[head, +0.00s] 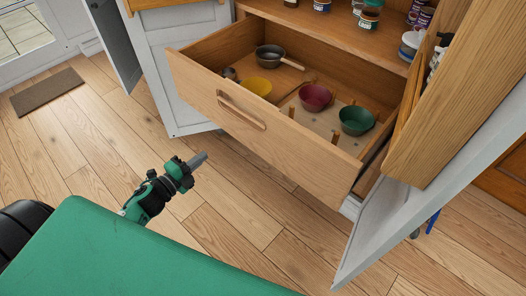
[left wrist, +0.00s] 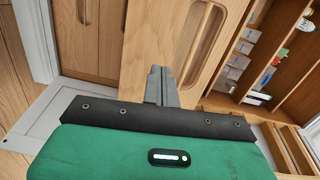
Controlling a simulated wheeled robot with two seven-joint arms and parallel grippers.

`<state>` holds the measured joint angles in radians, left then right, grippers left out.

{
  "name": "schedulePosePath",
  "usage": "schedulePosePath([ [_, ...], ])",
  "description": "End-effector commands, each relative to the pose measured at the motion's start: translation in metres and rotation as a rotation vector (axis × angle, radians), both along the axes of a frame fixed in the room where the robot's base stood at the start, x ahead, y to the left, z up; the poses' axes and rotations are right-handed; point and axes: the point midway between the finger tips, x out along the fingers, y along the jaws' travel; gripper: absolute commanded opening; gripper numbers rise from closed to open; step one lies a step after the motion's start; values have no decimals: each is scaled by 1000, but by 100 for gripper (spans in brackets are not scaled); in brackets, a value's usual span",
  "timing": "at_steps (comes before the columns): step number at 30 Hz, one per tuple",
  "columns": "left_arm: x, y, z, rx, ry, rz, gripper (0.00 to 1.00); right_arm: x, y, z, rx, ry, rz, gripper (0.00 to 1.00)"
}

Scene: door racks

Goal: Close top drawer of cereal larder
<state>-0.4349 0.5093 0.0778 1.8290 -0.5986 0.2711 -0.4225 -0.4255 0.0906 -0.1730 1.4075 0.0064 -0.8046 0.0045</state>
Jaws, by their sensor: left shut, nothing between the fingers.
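The top drawer (head: 325,163) of the wooden larder (head: 340,37) is pulled well out in the head view. Its front has a long slot-like wooden handle (head: 241,110). My left gripper (head: 202,158) is shut and empty, in front of the drawer and apart from it, below and left of the handle in the picture. In the left wrist view my left fingers (left wrist: 160,84) are together, and the drawer front with its handle (left wrist: 203,45) shows beyond them. My right gripper is not in view.
The drawer holds a yellow bowl (head: 257,87), a red bowl (head: 315,97), a green bowl (head: 356,120) and a saucepan (head: 271,57). Open grey-white doors (head: 176,73) flank the larder. Jars (head: 369,15) stand on the shelf above. Wooden floor before the drawer is clear.

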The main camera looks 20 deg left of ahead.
Motion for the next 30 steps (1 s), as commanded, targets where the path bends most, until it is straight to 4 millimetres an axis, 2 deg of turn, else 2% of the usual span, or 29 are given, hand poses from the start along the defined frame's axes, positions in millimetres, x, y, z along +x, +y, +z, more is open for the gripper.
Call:
schedulePosePath([
  [4,0,-9,24,55,-63,-47,0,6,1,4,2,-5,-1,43],
  [10,13,-14,28,59,-70,-51,0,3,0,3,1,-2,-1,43],
  [30,106,-48,28,56,-68,-50,0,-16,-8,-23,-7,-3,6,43],
])
